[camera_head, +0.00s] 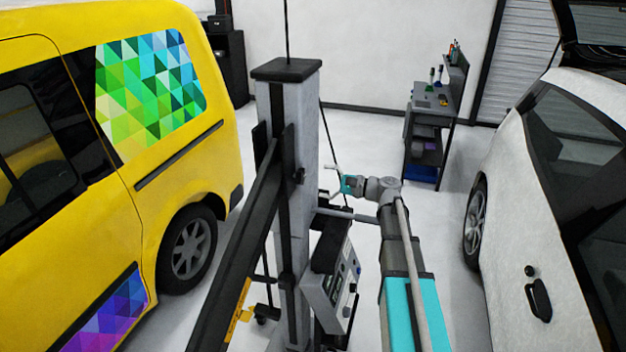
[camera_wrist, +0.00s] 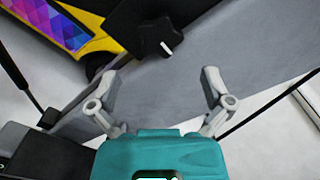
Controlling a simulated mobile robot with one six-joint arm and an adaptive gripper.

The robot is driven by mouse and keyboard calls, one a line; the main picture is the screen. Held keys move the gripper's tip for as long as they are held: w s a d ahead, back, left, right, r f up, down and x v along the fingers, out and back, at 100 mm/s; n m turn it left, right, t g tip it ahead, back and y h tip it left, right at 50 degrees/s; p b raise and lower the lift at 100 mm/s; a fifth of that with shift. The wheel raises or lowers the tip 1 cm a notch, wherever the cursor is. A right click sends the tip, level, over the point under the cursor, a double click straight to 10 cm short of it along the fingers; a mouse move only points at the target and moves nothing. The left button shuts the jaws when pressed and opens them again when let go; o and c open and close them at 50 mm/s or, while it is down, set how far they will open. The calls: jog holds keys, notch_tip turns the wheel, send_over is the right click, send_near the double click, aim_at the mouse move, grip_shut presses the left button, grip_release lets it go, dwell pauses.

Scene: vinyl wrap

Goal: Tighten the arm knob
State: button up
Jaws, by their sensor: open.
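The arm knob (camera_wrist: 157,37) is black with a short white bar on its face, in the upper middle of the wrist view. It sits on a black bracket against the grey column (camera_wrist: 180,90). In the head view the knob (camera_head: 298,175) is a small dark shape on the right side of the upright column (camera_head: 300,110). My gripper (camera_head: 330,181) is to the right of it and apart from it. In the wrist view my gripper (camera_wrist: 160,82) has its fingers spread wide, with nothing between them. The knob lies beyond the fingertips, roughly centred between them.
A long black arm (camera_head: 235,250) slants down from the column. A yellow van (camera_head: 90,190) is at left and a white car (camera_head: 520,190) at right. A tool cart (camera_head: 428,130) stands behind, with clear floor around it.

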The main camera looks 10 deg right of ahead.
jog(key=v, duration=0.6)
jog(key=shift+s+d, duration=0.15)
jog(key=shift+d, duration=0.05)
jog(key=shift+a, duration=0.1)
jog(key=s+a+f+n+g+h+b, duration=0.3)
jog(key=s+a+f, duration=0.15)
jog(key=f, duration=0.45)
jog(key=s+a+f+n+g+h+b, duration=0.35)
jog(key=a+f, duration=0.25)
jog(key=f, duration=0.2)
jog(key=s+f+n+g+h+b, duration=0.2)
jog(key=s+f+n+h+b, duration=0.3)
jog(key=s+f, duration=0.7)
jog(key=shift+f+n+h, duration=0.75)
jog(key=shift+n+h, duration=0.2)
jog(key=shift+h, duration=1.1)
jog(key=shift+s+d+g, duration=0.1)
jog(key=shift+g, duration=0.15)
